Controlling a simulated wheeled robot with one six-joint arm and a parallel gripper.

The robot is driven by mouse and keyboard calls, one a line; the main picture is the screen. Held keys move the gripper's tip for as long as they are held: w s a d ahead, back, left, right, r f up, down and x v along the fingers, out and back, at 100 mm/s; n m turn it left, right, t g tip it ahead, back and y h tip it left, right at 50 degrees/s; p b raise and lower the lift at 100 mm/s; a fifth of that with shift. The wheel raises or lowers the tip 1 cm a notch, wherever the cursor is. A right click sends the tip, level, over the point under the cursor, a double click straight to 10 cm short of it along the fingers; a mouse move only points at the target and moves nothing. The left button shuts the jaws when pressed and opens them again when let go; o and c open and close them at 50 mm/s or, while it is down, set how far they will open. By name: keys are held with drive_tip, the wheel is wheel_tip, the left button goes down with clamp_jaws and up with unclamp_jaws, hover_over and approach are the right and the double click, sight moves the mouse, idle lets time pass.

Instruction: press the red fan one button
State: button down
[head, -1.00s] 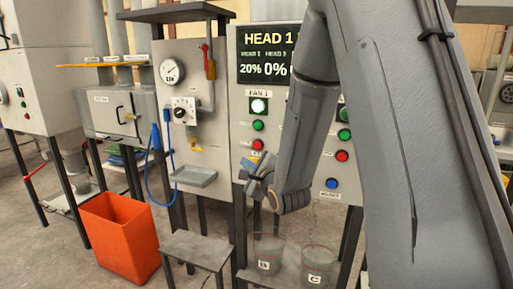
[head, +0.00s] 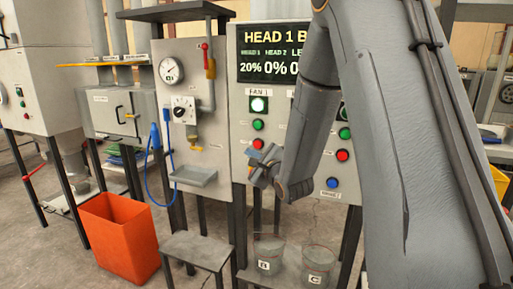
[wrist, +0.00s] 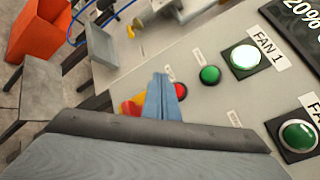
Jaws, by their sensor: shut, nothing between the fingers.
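The red fan one button (head: 257,144) is on the grey panel, below a green button (head: 257,125) and the lit FAN 1 lamp (head: 259,105). In the wrist view the red button (wrist: 182,90) shows just right of my blue fingers, which partly cover it. My gripper (head: 256,156) is shut and empty, close in front of the panel and just below the red button in the head view.
A second column has a green button (head: 344,134) and a red button (head: 342,156), with a blue button (head: 333,183) below. A yellow and red control (wrist: 131,107) lies left of my fingers.

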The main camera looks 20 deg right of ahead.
sight(257, 148)
drive_tip(key=shift+w+d, duration=0.6)
drive_tip(key=shift+w, duration=0.25)
drive_tip(key=shift+w+d, duration=0.6)
drive_tip(key=shift+w, duration=0.2)
drive_tip(key=shift+w+d, duration=0.1)
idle(0.8)
drive_tip(key=shift+w+d, duration=0.15)
drive_tip(key=shift+w, duration=0.1)
drive_tip(key=shift+w+d, duration=0.3)
drive_tip(key=shift+w, duration=0.1)
idle(1.0)
drive_tip(key=shift+s+a, duration=0.1)
drive_tip(key=shift+s, duration=0.05)
drive_tip(key=shift+s+a+p, duration=0.35)
drive_tip(key=shift+s+a, duration=0.1)
drive_tip(key=shift+s, duration=0.15)
drive_tip(key=shift+s+a+p, duration=0.3)
drive_tip(key=shift+s+a, duration=0.45)
drive_tip(key=shift+s, duration=0.3)
drive_tip(key=shift+s+a+p, duration=0.25)
drive_tip(key=shift+s+a, duration=0.45)
drive_tip(key=shift+s, duration=0.3)
